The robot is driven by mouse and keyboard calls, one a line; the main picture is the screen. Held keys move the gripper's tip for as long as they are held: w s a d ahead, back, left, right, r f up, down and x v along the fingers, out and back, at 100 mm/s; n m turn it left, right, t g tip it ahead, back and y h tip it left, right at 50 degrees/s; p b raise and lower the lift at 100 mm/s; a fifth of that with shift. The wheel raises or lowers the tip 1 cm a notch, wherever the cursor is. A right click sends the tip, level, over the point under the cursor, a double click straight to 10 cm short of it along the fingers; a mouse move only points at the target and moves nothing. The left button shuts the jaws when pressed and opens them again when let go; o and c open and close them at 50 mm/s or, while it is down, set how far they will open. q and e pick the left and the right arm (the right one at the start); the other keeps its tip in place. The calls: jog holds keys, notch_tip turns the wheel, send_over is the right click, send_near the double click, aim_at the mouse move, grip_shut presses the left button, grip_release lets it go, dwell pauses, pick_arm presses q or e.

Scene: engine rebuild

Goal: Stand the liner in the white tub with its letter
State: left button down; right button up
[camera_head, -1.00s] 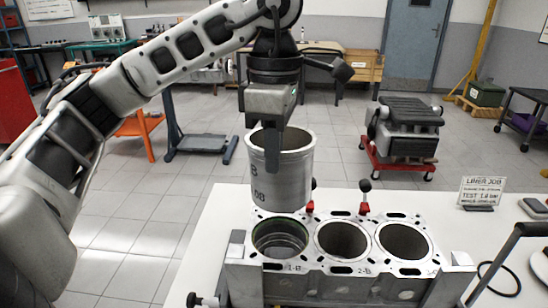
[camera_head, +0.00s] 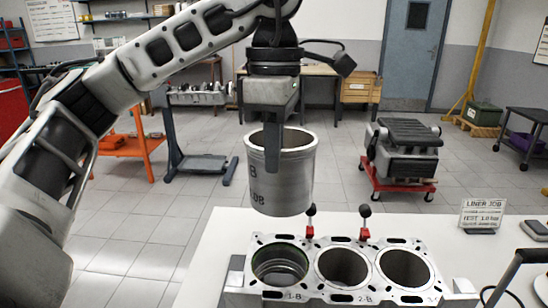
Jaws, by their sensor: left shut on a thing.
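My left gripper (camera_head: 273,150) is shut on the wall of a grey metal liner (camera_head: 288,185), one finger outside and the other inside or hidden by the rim. The liner hangs upright above the engine block, marked with a "B" and more characters ending in "08" or "DB" on its left side. The engine block (camera_head: 335,296) has three open bores in a row. The left bore (camera_head: 280,263) is marked "1-B" and shows a greenish ring inside; the middle bore (camera_head: 342,266) is marked "2-B". The liner is apart from the block. No white tub is visible. My right gripper is not in view.
The block sits on a white table (camera_head: 450,250). Two black-knobbed clamps with red bases (camera_head: 309,231) stand behind the bores. A "LINER JOB" sign (camera_head: 482,215) stands at the right. A black bar rises at the lower right. Open floor lies behind the table.

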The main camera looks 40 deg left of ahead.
pick_arm(q)
jog(key=shift+r, duration=2.45)
jog(key=shift+s, duration=0.1)
